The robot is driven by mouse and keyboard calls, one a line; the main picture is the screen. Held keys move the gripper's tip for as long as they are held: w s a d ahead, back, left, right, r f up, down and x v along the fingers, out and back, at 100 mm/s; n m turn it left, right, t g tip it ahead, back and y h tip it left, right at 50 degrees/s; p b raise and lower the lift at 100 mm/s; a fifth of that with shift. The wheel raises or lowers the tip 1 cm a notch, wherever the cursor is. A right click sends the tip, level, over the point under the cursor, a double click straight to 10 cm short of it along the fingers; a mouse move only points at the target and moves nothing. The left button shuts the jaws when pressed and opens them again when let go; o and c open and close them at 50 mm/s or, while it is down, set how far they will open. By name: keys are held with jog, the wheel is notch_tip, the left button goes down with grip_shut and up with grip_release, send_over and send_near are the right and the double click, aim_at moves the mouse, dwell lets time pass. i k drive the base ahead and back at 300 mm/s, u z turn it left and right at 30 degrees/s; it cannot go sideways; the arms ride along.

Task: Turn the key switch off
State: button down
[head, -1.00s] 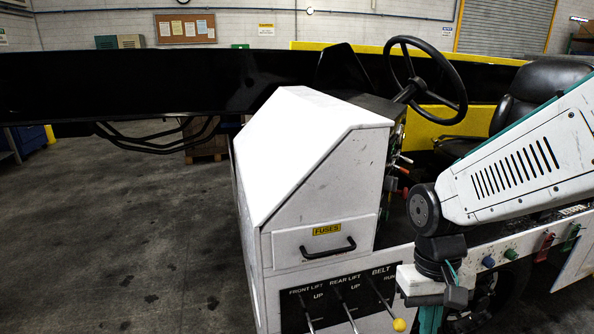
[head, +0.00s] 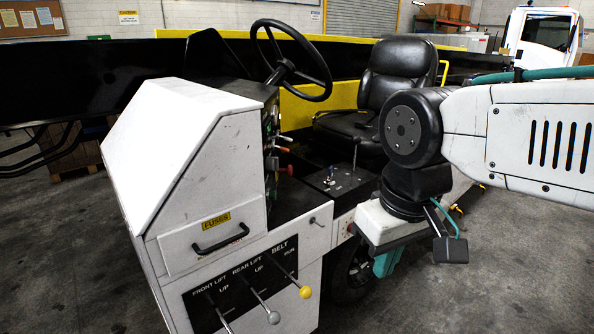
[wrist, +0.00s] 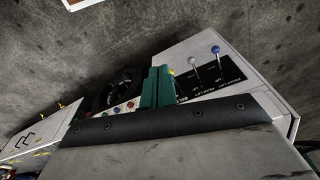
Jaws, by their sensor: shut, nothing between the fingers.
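I cannot make out the key switch for certain in either view. The dash panel (head: 271,135), with several small knobs and levers, is seen edge-on below the steering wheel in the head view. My gripper (head: 387,262) has teal fingers and points down beside the loader, right of and lower than the dash and apart from it. In the wrist view the fingers of my gripper (wrist: 157,88) are together with nothing held. The lever panel and a row of coloured buttons (wrist: 120,108) lie beyond them.
A steering wheel (head: 291,60) and black seat (head: 402,75) stand behind the dash. The white console (head: 175,140) has a fuse drawer (head: 212,240) above the lever panel (head: 240,292). A tyre (head: 352,270) is below. Open floor lies at the right.

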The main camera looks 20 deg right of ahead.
aim_at(329, 182)
jog(key=k, duration=0.55)
jog(key=z, duration=0.75)
jog(key=i, duration=1.7)
jog(key=u, duration=0.55)
